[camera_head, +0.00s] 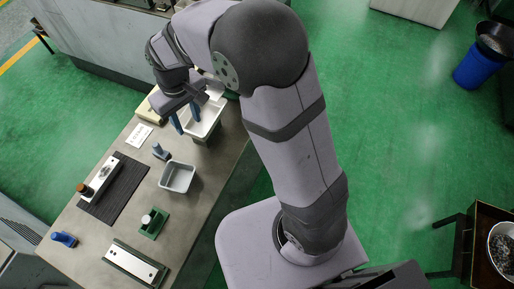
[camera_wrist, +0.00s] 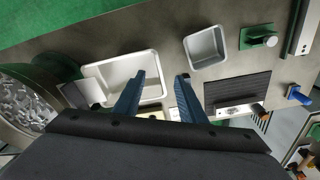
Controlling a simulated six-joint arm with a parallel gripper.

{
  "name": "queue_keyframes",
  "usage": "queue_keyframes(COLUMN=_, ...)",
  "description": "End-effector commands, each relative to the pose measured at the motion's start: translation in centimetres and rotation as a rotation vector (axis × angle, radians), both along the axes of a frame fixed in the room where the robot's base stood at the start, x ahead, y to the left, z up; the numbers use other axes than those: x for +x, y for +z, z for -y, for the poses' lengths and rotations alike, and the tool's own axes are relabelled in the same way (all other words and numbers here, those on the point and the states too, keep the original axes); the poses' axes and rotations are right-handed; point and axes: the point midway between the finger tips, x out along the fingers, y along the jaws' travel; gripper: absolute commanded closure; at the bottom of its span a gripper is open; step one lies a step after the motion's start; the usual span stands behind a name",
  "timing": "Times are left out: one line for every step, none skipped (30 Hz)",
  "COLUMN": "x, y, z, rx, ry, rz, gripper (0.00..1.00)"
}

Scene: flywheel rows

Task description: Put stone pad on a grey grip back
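A small blue-grey piece with an upright grip (camera_head: 160,152) stands on the bench between the white tray and the grey tub; I cannot tell whether it is the stone pad. In the wrist view I cannot make it out clearly near the right finger. My gripper (camera_head: 184,116) is over the near-left side of the white tray (camera_head: 217,111). Its two blue fingers are apart with nothing between them, and this also shows in the wrist view (camera_wrist: 160,78). A pale grey block (camera_wrist: 84,92) is at the left end of the white tray in the wrist view.
The grey tub (camera_head: 177,177) is empty. A black mat (camera_head: 117,196) carries a metal bar piece. A green stand (camera_head: 152,223), a blue object (camera_head: 64,239), a long metal plate (camera_head: 136,263) and a white card (camera_head: 139,136) lie around. Bare bench shows between them.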

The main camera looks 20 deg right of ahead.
Motion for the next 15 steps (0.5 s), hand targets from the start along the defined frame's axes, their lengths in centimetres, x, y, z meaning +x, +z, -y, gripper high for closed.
queue_keyframes(x=-1.4, y=0.4, z=2.8, rx=-0.002, ry=-0.055, rz=-0.007, gripper=0.63)
queue_keyframes(x=-2.2, y=0.5, z=4.2, rx=-0.004, ry=-0.085, rz=-0.012, gripper=0.63)
queue_keyframes(x=-3.5, y=0.5, z=6.0, rx=-0.007, ry=-0.124, rz=-0.018, gripper=0.63)
queue_keyframes(x=-4.6, y=0.5, z=7.3, rx=-0.009, ry=-0.153, rz=-0.024, gripper=0.63)
queue_keyframes(x=-5.6, y=0.5, z=8.4, rx=-0.010, ry=-0.182, rz=-0.029, gripper=0.63)
queue_keyframes(x=-7.0, y=0.4, z=9.9, rx=-0.012, ry=-0.218, rz=-0.036, gripper=0.63)
queue_keyframes(x=-8.1, y=0.3, z=10.8, rx=-0.013, ry=-0.243, rz=-0.041, gripper=0.63)
queue_keyframes(x=-9.1, y=0.2, z=11.6, rx=-0.014, ry=-0.267, rz=-0.046, gripper=0.63)
queue_keyframes(x=-10.4, y=0.1, z=12.6, rx=-0.015, ry=-0.297, rz=-0.052, gripper=0.63)
queue_keyframes(x=-11.3, y=-0.1, z=13.2, rx=-0.016, ry=-0.317, rz=-0.056, gripper=0.63)
queue_keyframes(x=-12.2, y=-0.2, z=13.8, rx=-0.016, ry=-0.336, rz=-0.060, gripper=0.63)
queue_keyframes(x=-13.3, y=-0.4, z=14.3, rx=-0.017, ry=-0.358, rz=-0.065, gripper=0.63)
queue_keyframes(x=-13.9, y=-0.5, z=14.7, rx=-0.018, ry=-0.372, rz=-0.068, gripper=0.63)
queue_keyframes(x=-14.5, y=-0.6, z=15.0, rx=-0.017, ry=-0.384, rz=-0.070, gripper=0.63)
queue_keyframes(x=-15.1, y=-0.8, z=15.3, rx=-0.018, ry=-0.398, rz=-0.074, gripper=0.63)
